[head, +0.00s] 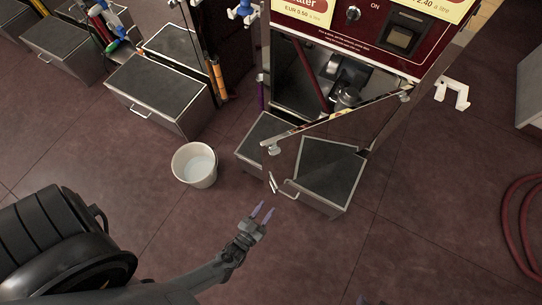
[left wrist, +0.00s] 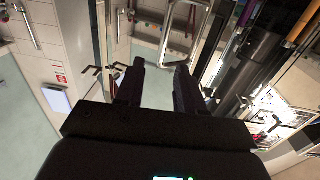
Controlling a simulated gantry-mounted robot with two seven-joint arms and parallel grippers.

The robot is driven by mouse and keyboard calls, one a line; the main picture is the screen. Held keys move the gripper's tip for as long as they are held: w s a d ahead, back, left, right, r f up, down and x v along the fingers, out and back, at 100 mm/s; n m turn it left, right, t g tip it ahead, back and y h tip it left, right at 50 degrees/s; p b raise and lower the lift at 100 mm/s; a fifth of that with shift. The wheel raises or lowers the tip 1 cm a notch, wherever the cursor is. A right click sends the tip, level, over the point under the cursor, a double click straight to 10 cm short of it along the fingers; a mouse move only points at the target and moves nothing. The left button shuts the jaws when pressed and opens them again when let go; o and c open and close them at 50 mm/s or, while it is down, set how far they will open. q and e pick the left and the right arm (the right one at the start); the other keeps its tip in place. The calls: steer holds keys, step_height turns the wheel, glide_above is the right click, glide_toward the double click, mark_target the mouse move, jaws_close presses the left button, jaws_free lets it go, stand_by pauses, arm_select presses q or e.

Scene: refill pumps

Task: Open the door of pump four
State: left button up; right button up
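The pump (head: 345,45) has a dark red front panel, and its lower compartment stands partly uncovered, with metal parts inside. Its shiny, mirror-like door (head: 340,128) stands ajar, angled out toward me. A pale upright handle (head: 272,183) shows near the door's left edge. I cannot read the pump's number. My left gripper (head: 264,209) is open and empty, a little below and apart from the handle. In the left wrist view its fingers (left wrist: 158,75) are apart, with a metal loop handle (left wrist: 185,30) ahead. My right gripper (head: 371,301) shows only as two separated fingertips at the bottom edge.
A white bucket (head: 195,165) stands left of the door. Grey dark-topped boxes stand at the pump bases, one (head: 160,90) at upper left. A box shape (head: 328,170) shows at the door, perhaps reflected. A red hose (head: 515,225) lies at right. The floor in front is clear.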

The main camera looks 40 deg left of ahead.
arm_select(q)
steer(key=shift+s+d, duration=0.25)
steer(key=shift+s, duration=1)
steer(key=shift+c, duration=0.2)
